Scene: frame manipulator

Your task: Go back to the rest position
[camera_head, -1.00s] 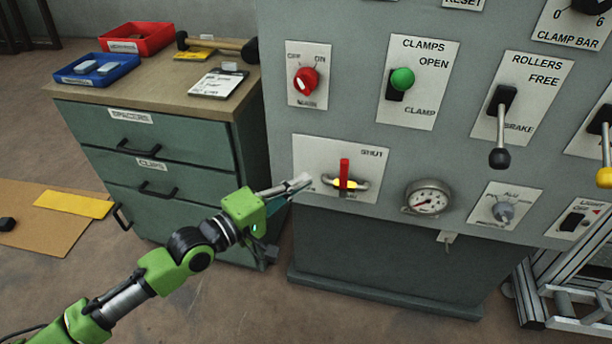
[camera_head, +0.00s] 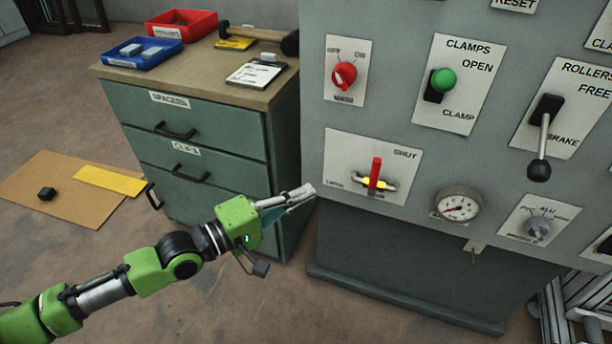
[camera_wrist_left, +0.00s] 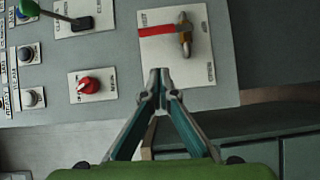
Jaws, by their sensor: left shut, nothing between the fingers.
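My left gripper (camera_head: 308,190) is shut and empty, with its fingertips together. It is in front of the lower left edge of the grey control panel (camera_head: 400,45), left of the valve with the red handle (camera_head: 376,170). The red handle stands upright on a plate with SHUT at its upper right. In the left wrist view my left gripper (camera_wrist_left: 160,75) is also closed, and the red handle (camera_wrist_left: 157,29) shows beyond the fingertips with a gap between. The right gripper is not in view.
The panel carries a red knob (camera_head: 344,76), a green-tipped lever (camera_head: 444,80), a black-knobbed lever (camera_head: 540,150) and a gauge (camera_head: 458,206). A green drawer cabinet (camera_head: 190,150) stands at the left. A cardboard sheet (camera_head: 60,190) lies on the floor, which is open at the front.

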